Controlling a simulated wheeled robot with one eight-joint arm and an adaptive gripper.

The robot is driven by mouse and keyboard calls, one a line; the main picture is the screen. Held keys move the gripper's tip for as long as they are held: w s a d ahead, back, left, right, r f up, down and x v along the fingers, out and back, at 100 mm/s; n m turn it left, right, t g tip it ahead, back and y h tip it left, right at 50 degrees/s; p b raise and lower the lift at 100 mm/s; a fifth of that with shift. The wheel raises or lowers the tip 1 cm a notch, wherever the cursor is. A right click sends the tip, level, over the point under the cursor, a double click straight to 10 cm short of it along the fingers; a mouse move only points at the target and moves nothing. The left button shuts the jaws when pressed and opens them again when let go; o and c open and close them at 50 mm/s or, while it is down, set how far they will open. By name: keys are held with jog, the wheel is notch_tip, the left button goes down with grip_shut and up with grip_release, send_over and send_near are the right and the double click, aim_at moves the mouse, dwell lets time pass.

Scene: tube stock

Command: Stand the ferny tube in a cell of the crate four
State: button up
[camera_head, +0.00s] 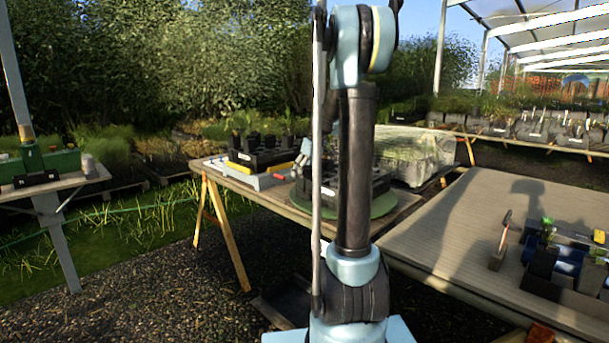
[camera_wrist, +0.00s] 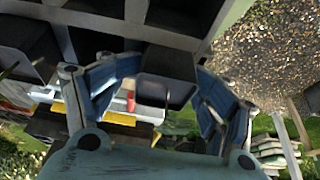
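In the wrist view my gripper (camera_wrist: 168,70) has its two blue-padded fingers closed against the sides of a dark square tube (camera_wrist: 168,90). No foliage shows on this tube, so I cannot tell whether it is the ferny one. A dark crate (camera_wrist: 105,22) with open cells fills the top of the wrist view, just beyond the tube. I cannot tell whether the tube is inside a cell. In the head view my arm hides most of a dark crate (camera_head: 380,183) on a green round stand (camera_head: 382,207). No crate number is readable.
Another dark crate (camera_head: 262,160) with leafy tubes stands left on the same wooden table (camera_head: 235,183). A pale wrapped block (camera_head: 415,153) stands right of the round stand. A slatted bench (camera_head: 450,235) at right holds blue and black items. A second dark tube (camera_wrist: 22,66) shows at wrist-view left.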

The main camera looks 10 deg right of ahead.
jog(key=shift+s+r, duration=0.15)
jog(key=shift+r, duration=0.1)
jog(key=v, duration=1.1)
jog(key=shift+r, duration=0.3)
jog(key=shift+s, duration=0.15)
jog(key=s+a+f+m, duration=0.1)
jog(key=s+f, duration=0.2)
jog(key=s, duration=0.5)
jog(key=s+a+f+m+h, duration=0.1)
jog(key=s+f, duration=0.2)
jog(key=s, duration=0.4)
jog(key=s+a+f+m, duration=0.1)
jog(key=s+f+m, duration=0.15)
jog(key=s, duration=0.55)
jog(key=s+f+m+g+h, duration=0.1)
jog(key=s+f+m, duration=0.1)
jog(key=s+f, duration=1.3)
jog(key=shift+s+h, duration=0.3)
jog(key=shift+s, duration=0.8)
